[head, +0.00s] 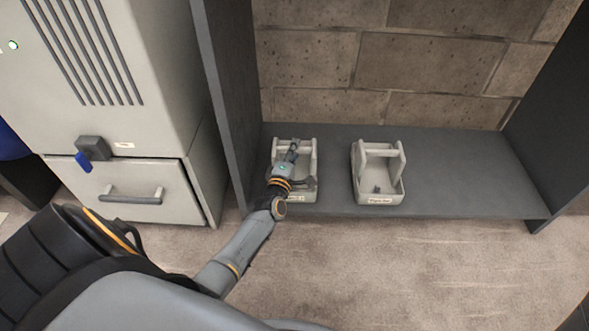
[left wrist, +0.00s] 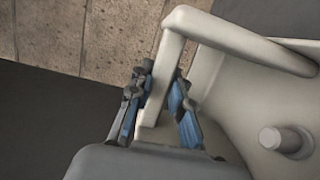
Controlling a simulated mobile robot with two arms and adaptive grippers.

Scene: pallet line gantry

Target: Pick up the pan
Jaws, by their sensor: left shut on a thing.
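Two pale open pans with raised handle frames stand on a dark grey shelf. My left gripper (head: 291,150) is over the left pan (head: 315,160). In the left wrist view, the blue-padded fingers of the left gripper (left wrist: 160,92) are shut on one upright of the pan's handle frame (left wrist: 232,34). A round pale peg (left wrist: 284,140) shows inside that pan. My gripper and wrist hide part of the left pan in the head view. The right pan (head: 400,184) stands apart from it, with a front label too small to read. My right gripper is not in view.
The grey shelf (head: 460,175) is clear to the right of the pans. Dark side panels (head: 222,90) bound it left and right, with a block wall (head: 420,65) behind. A pale cabinet (head: 150,190) with a drawer handle stands at left.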

